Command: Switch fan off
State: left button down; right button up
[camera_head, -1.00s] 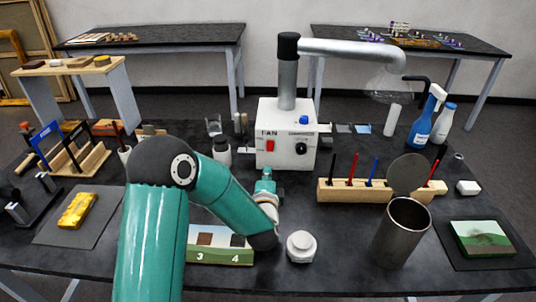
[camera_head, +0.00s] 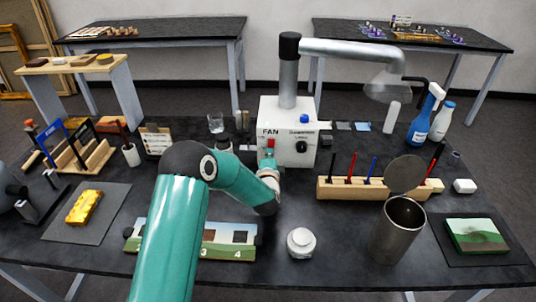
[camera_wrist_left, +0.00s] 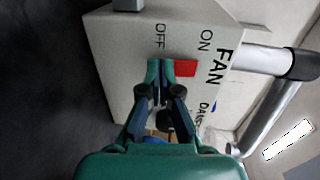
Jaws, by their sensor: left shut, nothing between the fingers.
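The fan box (camera_head: 292,165) is a white unit with a FAN label, standing at the back middle of the table. Its red switch (camera_head: 270,143) is on the front face; the left wrist view shows the switch (camera_wrist_left: 185,68) between the ON and OFF labels. My left gripper (camera_head: 268,160) is shut and empty, in front of the box just below the switch. In the left wrist view its fingertips (camera_wrist_left: 160,69) are at the OFF side of the red part and cover some of the switch area. I cannot tell whether they touch it. My right gripper is not in view.
A grey duct (camera_head: 350,48) rises from the box and bends right. A wooden rack (camera_head: 350,189) with pens, a metal cylinder (camera_head: 397,235) and a white jar (camera_head: 301,243) stand to the right. A numbered panel (camera_head: 228,250) lies below my left arm.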

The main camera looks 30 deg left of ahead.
pick_arm(q)
jog(key=shift+f+b, duration=0.2)
jog(key=shift+b, duration=0.35)
jog(key=b, duration=0.3)
jog(key=shift+w+a+f+t, duration=0.15)
jog(key=shift+w+f+t, duration=0.15)
jog(key=shift+f+t, duration=0.1)
jog(key=shift+r+y+p, duration=0.3)
jog(key=shift+r+p, duration=0.05)
jog(key=shift+r, duration=0.15)
jog(key=shift+w, duration=0.1)
jog(key=shift+s+d+f, duration=0.2)
jog(key=shift+s+d, duration=0.1)
jog(key=shift+s, duration=0.05)
jog(key=f+b+v, duration=0.1)
jog(key=v, duration=0.3)
jog(key=b+v, duration=0.1)
jog(key=v, duration=0.2)
jog(key=f+b+v, duration=0.1)
jog(key=b+v, duration=0.1)
jog(key=v, duration=0.2)
jog(key=shift+s+d+f, duration=0.2)
jog(key=shift+s+f, duration=0.1)
jog(key=shift+s+d, duration=0.3)
jog(key=shift+s, duration=0.25)
